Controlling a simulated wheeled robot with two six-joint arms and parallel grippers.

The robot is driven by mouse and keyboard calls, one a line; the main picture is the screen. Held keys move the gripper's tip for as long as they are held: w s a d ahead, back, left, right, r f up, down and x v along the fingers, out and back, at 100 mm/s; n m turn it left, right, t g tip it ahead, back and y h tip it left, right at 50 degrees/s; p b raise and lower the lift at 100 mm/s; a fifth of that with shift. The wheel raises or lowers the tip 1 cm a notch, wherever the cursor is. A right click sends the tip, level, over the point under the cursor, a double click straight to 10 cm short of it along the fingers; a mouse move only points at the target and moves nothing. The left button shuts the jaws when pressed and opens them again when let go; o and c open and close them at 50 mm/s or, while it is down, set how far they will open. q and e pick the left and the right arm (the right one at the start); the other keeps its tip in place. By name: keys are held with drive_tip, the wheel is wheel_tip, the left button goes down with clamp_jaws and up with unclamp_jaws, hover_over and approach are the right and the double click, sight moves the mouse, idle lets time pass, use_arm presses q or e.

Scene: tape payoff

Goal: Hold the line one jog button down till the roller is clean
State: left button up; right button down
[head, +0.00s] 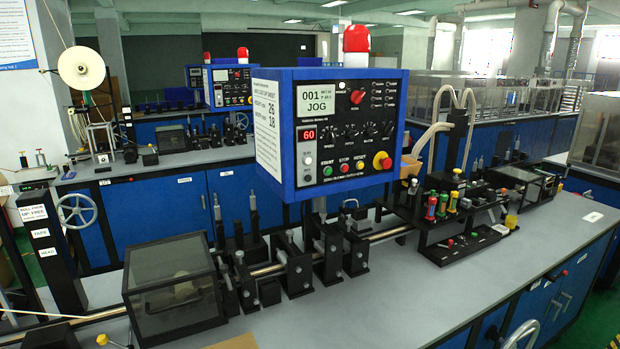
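The blue control box (275,140) of the nearest line stands over the bench, its screen (319,98) reading "001" and "JOG". A red digital readout (308,134) shows 60. A pale round button (307,159) sits below the readout; its label is too small to read, so I cannot tell if it is the jog button. Neither gripper shows.
A red emergency knob on yellow (382,161) is at the panel's lower right. A clear-lidded black box (175,295) stands front left. A black rack of coloured-handled tools (460,215) stands right. The grey bench top (380,310) is clear in front. A similar line stands behind.

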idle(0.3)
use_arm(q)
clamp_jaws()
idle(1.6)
